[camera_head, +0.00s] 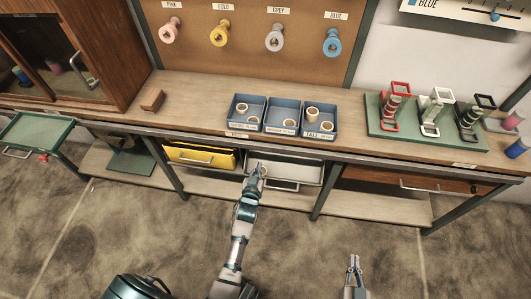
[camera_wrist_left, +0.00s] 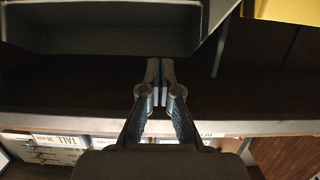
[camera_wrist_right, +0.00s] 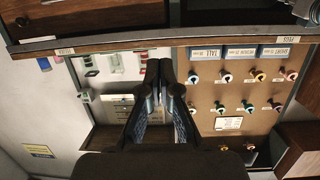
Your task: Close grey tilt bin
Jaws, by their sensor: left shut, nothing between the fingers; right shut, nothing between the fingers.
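The grey tilt bin (camera_head: 305,172) hangs under the bench, right of the yellow bin (camera_head: 204,157). It looks tilted outward, with its handle low on the front. In the left wrist view the grey bin (camera_wrist_left: 100,52) fills the upper left, and part of its hollow shows. My left gripper (camera_head: 258,170) is shut and empty, overlapping the left part of the grey bin in the head view; I cannot tell whether they touch. It also shows in the left wrist view (camera_wrist_left: 160,65). My right gripper (camera_head: 354,262) is shut and empty, low over the floor, away from the bin.
The bench top (camera_head: 200,92) is above the bins and carries blue trays (camera_head: 281,114) and a green rack board (camera_head: 380,124). A table leg (camera_head: 325,188) stands right of the grey bin, with a wooden drawer (camera_head: 390,180) beyond. The floor in front is clear.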

